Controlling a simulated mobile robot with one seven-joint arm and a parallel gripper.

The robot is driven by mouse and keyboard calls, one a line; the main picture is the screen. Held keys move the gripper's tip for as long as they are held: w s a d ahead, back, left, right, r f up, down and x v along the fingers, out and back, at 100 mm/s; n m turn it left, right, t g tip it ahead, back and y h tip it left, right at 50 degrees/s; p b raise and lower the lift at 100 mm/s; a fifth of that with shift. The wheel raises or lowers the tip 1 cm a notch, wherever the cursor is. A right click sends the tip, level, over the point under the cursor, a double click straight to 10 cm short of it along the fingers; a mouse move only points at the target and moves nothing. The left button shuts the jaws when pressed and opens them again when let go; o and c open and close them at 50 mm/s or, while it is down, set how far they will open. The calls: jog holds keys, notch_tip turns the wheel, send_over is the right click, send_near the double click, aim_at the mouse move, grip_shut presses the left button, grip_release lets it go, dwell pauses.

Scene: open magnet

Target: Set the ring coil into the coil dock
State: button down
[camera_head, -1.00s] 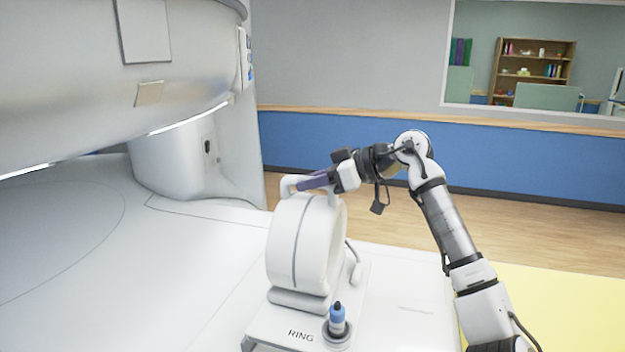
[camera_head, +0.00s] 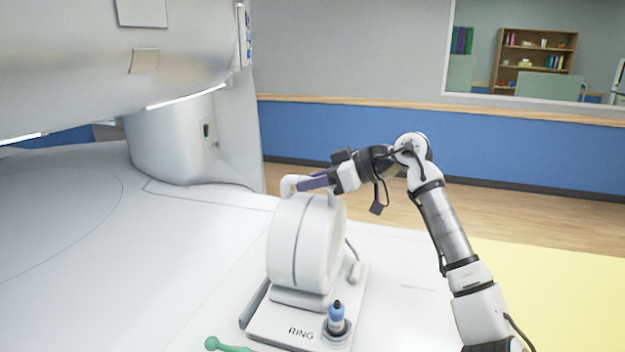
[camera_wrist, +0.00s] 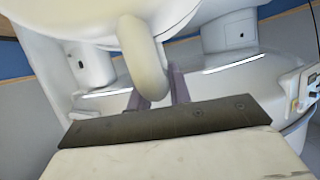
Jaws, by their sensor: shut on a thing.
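The ring coil (camera_head: 285,240) is a thick white ring with a grey seam and a handle on top. It stands upright on a white base plate lettered RING, which moves with it. My gripper (camera_head: 308,183) is shut on the handle, from the right. The wrist view also shows the handle (camera_wrist: 143,55) between my purple fingers. A dark strip (camera_head: 257,304), which looks like part of the coil dock, shows along the plate's left edge. The plate hides the rest of the dock. I cannot tell whether the plate touches it.
A green object (camera_head: 226,346) lies at the bottom edge, left of the plate. The large white magnet (camera_head: 90,60) overhangs the left side. The white table surface (camera_head: 130,260) left of the coil is clear.

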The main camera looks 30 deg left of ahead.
aim_at(312, 209)
jog(key=shift+s+d, duration=0.2)
jog(key=shift+s, duration=0.1)
dwell(0.4)
jog(key=shift+s+d+b, duration=0.15)
jog(key=shift+s+b, duration=0.15)
jog(key=shift+s+d+r, duration=0.1)
jog(key=shift+s, duration=0.2)
jog(key=shift+f+b, duration=0.35)
jog(key=shift+f, duration=0.95)
dwell(0.4)
jog(key=c, duration=1.2)
grip_release()
jog(key=shift+r, duration=0.15)
